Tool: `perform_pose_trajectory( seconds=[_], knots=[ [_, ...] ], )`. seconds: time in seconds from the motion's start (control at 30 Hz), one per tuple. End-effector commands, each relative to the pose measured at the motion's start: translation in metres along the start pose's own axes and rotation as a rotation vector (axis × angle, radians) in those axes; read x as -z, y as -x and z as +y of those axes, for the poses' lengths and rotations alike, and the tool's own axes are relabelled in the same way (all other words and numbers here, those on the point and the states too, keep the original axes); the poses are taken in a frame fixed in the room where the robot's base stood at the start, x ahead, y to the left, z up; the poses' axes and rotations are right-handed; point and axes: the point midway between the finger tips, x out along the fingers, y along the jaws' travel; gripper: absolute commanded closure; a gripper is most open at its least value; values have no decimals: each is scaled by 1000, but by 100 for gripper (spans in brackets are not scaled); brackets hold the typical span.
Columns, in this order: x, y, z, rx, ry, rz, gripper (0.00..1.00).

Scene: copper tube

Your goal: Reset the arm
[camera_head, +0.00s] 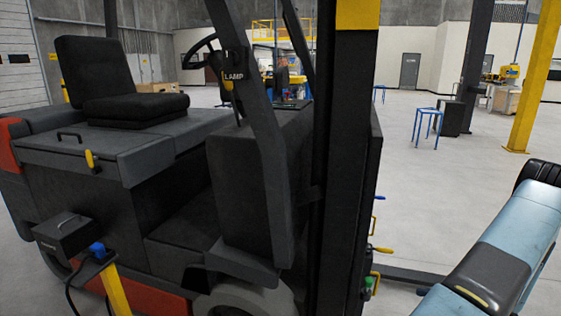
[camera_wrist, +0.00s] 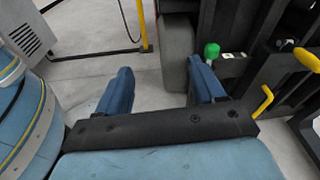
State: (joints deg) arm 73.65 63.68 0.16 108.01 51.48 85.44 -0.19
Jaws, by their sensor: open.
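My gripper (camera_wrist: 160,90) shows in the wrist view with two blue fingers spread wide apart. It is open, and only grey floor and part of a grey block show between the fingers. The right finger is close to a green knob (camera_wrist: 211,51) on the forklift; I cannot tell whether they touch. In the head view my blue arm is at the lower right, and the gripper itself is not visible there. The forklift (camera_head: 167,156), dark grey with a black seat, fills the left and middle of the head view.
Yellow levers (camera_wrist: 262,101) stand out from the forklift right of my gripper. The forklift's mast (camera_head: 345,130) rises close to my arm. A yellow post (camera_head: 117,293) with a blue top stands at lower left. Open floor lies beyond, with a blue stool (camera_head: 427,115) and a yellow pillar (camera_head: 535,80).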

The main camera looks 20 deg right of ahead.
Motion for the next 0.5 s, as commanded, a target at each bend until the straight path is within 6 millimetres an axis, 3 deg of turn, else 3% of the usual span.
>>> perform_pose_trajectory(
  seconds=[0.03, 0.2, 0.5],
  knots=[
    [-17, -6, -8, -41, 29, 24, 32],
    [-64, -28, -22, -171, 114, 102, 32],
    [-146, -68, -34, -388, 282, 234, 32]
  ],
)
